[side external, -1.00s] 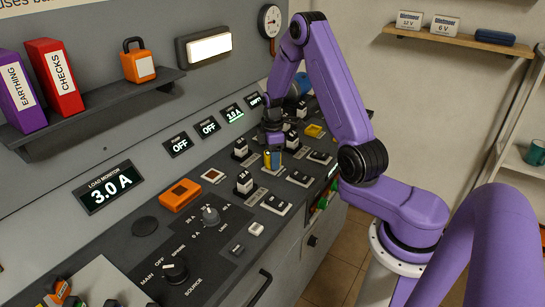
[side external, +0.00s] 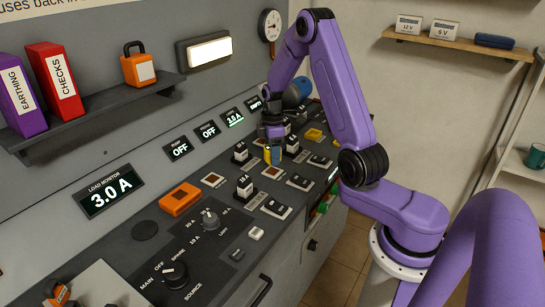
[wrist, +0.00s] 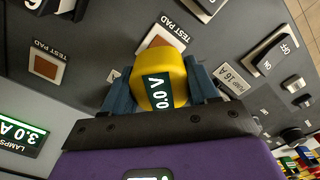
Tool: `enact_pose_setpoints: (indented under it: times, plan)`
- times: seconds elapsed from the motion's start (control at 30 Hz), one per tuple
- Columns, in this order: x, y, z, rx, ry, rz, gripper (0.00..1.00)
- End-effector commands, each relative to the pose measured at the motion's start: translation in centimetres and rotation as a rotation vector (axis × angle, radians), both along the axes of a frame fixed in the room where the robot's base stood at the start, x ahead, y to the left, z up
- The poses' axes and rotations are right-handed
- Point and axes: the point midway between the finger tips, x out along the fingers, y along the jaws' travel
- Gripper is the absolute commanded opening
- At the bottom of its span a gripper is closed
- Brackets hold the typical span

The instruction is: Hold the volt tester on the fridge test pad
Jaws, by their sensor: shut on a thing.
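My gripper (side external: 272,146) is shut on the yellow volt tester (wrist: 166,78), with a blue finger on each side of it. The tester's display reads 0.0 V in the wrist view. It also shows in the side view (side external: 272,156), low over the grey panel. A copper-brown test pad (wrist: 164,41) lies directly beyond the tester and is partly covered by it. I cannot tell whether the tester touches this pad. A second test pad (wrist: 46,70) lies to the left, uncovered. I cannot read which pad belongs to the fridge.
An orange box (side external: 181,198) and a rotary knob (side external: 209,219) sit nearer on the panel. The load monitor (side external: 108,190) reads 3.0 A. The lamps display (wrist: 20,134) reads 3.0 A.

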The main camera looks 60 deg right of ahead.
Motion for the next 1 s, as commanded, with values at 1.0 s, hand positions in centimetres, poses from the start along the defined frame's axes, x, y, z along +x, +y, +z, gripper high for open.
enact_pose_setpoints:
  times: [1.0]
  plan:
    - [0.0, 0.0, 3.4, -0.001, -0.002, 0.0, 0.34]
